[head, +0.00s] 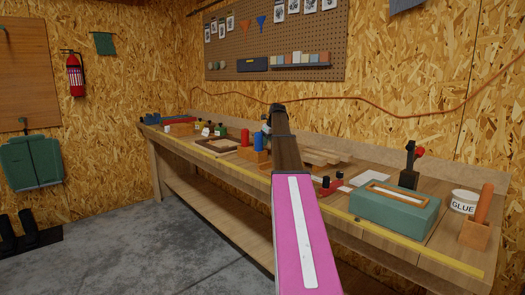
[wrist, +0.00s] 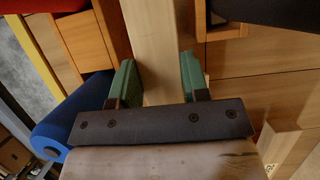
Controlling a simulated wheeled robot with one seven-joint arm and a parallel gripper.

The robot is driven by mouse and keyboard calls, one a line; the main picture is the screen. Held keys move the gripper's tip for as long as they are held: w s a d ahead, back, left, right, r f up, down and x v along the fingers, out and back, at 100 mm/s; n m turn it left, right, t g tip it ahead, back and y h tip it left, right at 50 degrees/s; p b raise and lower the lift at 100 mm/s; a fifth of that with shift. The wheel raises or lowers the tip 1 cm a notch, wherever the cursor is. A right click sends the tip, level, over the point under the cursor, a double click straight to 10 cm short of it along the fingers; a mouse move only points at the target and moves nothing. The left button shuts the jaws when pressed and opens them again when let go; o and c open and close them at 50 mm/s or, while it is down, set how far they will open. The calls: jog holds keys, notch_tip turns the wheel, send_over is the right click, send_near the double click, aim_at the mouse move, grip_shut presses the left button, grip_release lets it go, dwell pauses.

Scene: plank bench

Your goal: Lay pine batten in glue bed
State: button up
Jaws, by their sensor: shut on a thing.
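My gripper (wrist: 157,72) shows in the wrist view with its two green fingers on either side of a pale pine batten (wrist: 158,35), shut on it. The batten runs up and out of the top of that view. In the head view my arm hides most of the gripper, and I cannot make out the held batten there.
A blue cylinder (wrist: 68,122) is close to the left finger, beside a wooden block (wrist: 78,42). Pale wood pieces (head: 322,157) lie right of my arm. A teal box (head: 392,218) and a glue tub (head: 464,202) stand at the bench's right end.

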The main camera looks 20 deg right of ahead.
jog(key=shift+f, duration=2.55)
jog(key=shift+f, duration=0.15)
jog(key=o, duration=0.7)
jog(key=v, duration=1.2)
jog(key=shift+w, duration=0.1)
